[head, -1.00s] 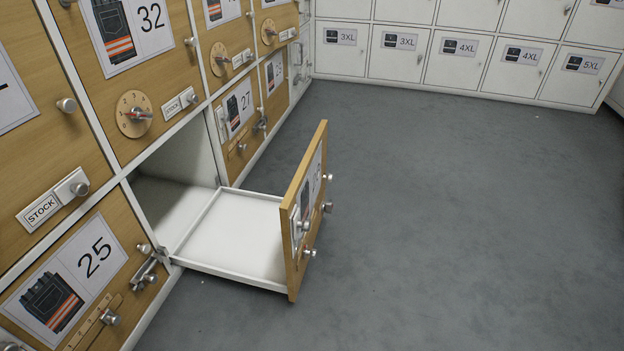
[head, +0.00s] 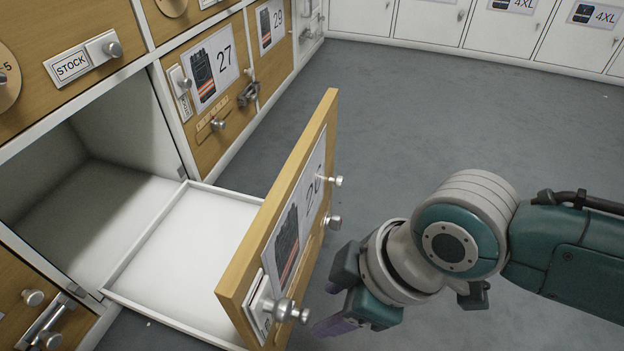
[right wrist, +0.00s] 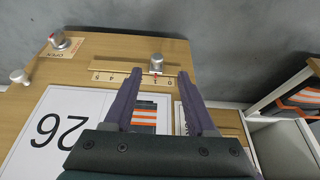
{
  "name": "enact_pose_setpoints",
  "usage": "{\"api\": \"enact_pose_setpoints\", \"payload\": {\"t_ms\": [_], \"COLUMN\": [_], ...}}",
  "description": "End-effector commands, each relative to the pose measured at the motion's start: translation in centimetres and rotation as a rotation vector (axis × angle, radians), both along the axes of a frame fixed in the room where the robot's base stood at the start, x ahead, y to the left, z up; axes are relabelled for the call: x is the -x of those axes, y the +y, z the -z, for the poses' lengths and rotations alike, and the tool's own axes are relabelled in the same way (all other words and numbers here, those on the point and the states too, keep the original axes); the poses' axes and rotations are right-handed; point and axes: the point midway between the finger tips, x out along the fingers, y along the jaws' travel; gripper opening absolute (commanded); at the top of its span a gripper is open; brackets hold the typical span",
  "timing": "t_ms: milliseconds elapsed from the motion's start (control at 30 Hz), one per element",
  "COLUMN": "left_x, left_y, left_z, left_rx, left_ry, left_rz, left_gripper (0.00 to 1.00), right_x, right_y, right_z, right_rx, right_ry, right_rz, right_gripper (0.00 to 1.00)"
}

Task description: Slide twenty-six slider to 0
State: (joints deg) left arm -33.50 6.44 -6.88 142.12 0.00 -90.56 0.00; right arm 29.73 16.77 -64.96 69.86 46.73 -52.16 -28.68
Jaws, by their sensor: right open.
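The drawer front 26 (head: 262,240) is on a pulled-out drawer in the head view. In the right wrist view the front (right wrist: 70,105) shows upside down. Its slider knob (right wrist: 156,62) stands on a scale strip (right wrist: 120,76) near the 1; 5 and 4 show at the left, 0 just right of the knob. A finger hides part of the strip. My right gripper (right wrist: 159,74) is open, its fingers on either side of the knob's line, the tips near the knob. I cannot tell whether they touch it. In the head view the gripper (head: 325,308) is beside the drawer front. My left gripper is not in view.
The white drawer tray (head: 190,250) is empty. An OPEN knob (right wrist: 60,40) and a pale peg (right wrist: 20,77) stick out of the same front. Locker 27 (head: 215,75) is behind. Grey floor (head: 430,110) is clear to the right.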

Motion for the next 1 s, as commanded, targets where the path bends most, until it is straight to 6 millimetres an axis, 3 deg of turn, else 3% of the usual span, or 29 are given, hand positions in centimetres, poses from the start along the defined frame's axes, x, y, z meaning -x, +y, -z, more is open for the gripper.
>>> {"api": "enact_pose_setpoints", "payload": {"t_ms": [33,100,333,800,1000], "left_x": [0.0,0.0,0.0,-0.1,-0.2], "left_y": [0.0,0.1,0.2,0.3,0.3], "left_z": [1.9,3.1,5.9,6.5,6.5], "left_rx": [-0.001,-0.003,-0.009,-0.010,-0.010], "left_ry": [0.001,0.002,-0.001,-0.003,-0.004], "left_rz": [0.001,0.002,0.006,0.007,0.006], "left_gripper": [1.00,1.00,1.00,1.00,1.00], "right_x": [-0.2,-0.3,-0.7,-0.9,-0.8], "right_y": [0.4,0.9,2.0,2.5,2.5], "right_z": [1.8,3.0,5.8,6.4,6.4], "right_rx": [-0.001,-0.002,0.000,-0.001,0.000], "right_ry": [-0.001,-0.002,-0.002,-0.001,-0.001], "right_rz": [0.000,-0.001,0.001,0.001,0.001], "right_gripper": [0.57,0.57,0.57,0.57,0.35]}}
